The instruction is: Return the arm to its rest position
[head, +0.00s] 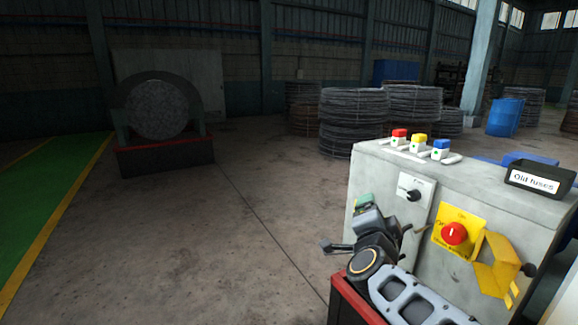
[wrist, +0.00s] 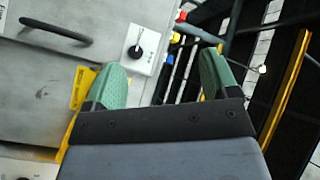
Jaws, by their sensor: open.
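My gripper (head: 384,206) is in front of the grey control cabinet (head: 370,178), near its left side and the black rotary switch (head: 413,195). In the wrist view its two green fingertips (wrist: 168,82) stand apart with nothing between them. The arm is bent, and its lower part fills the bottom right of the head view.
The cabinet carries a yellow plate with a red knob (head: 454,233). Red, yellow and blue fuses (head: 419,143) and a black "Old fuses" box (head: 541,180) are on top. A capstan drum (head: 158,108) stands back left. Wire coils (head: 354,120) stand behind. The floor at left is clear.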

